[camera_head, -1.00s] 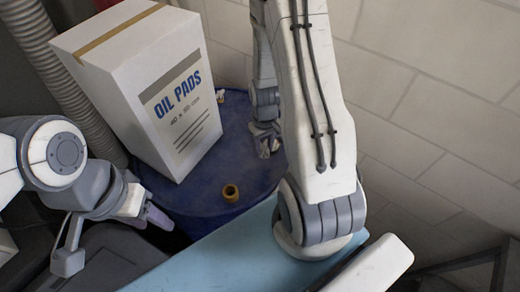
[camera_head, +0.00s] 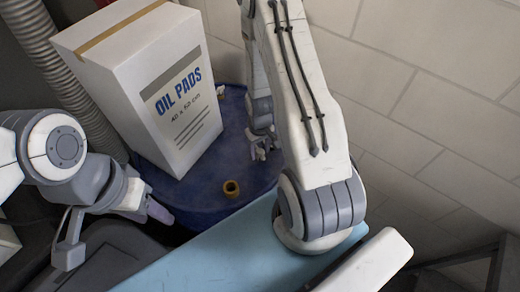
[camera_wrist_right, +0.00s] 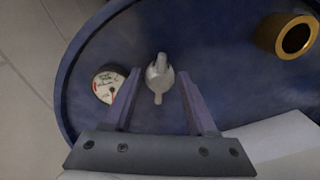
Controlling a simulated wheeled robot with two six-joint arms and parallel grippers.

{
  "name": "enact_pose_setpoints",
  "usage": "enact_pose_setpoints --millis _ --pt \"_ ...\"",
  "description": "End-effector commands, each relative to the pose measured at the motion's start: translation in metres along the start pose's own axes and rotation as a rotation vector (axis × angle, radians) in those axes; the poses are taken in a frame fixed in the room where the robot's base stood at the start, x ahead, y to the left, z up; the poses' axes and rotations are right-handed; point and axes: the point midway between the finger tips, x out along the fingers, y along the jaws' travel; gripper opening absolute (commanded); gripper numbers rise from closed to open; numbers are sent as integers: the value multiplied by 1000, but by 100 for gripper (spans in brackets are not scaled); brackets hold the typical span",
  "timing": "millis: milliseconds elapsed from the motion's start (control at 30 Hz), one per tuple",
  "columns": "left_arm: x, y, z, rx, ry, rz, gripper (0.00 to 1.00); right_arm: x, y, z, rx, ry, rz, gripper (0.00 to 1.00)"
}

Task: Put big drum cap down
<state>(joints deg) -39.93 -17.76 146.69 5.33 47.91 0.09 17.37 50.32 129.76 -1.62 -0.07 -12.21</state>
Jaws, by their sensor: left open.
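A pale grey piece with a raised wing (camera_wrist_right: 159,76), probably the big drum cap, shows in the right wrist view between my right gripper's fingers (camera_wrist_right: 159,80). Gaps show on both sides, so the fingers are open and apart from it. It is against the blue drum top (camera_head: 195,200); I cannot tell whether it touches the drum. In the head view my right gripper (camera_head: 262,152) is low over the drum's far right part, partly behind my right forearm. My left gripper (camera_head: 112,230) is open and empty at the left, beside the drum.
A brass ring-shaped opening (camera_head: 231,188) stands on the drum top; it also shows in the wrist view (camera_wrist_right: 290,36). A round dial (camera_wrist_right: 108,86) sits left of the fingers. A white oil pads box (camera_head: 150,90) stands on the drum. A light blue surface (camera_head: 220,255) lies in front.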

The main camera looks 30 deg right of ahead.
Motion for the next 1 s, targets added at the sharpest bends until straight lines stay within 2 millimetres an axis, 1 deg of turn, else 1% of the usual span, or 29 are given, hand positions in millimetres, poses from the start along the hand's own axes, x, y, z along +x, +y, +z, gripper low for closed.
enact_pose_setpoints --millis 300,433,467,567,600,667,900,1000 --pt "-1 0 0 0 0 0 50 -1 0 0 0 0 0 73" --pt "-6 0 0 1 0 0 50 -7 0 0 0 0 0 73" --pt "-4 0 0 1 0 0 50 -9 0 -1 0 2 1 73" --pt "-3 0 0 1 0 0 50 -23 0 -1 0 5 1 73" --pt "-3 0 0 0 0 0 50 -31 0 -1 0 5 1 73" --pt "1 0 0 0 0 0 50 -39 0 -2 0 7 1 73" --pt "9 -1 0 -1 0 0 50 -84 0 -2 -1 7 2 73" --pt "11 -1 1 -2 0 0 50 -100 0 -1 0 6 2 73"
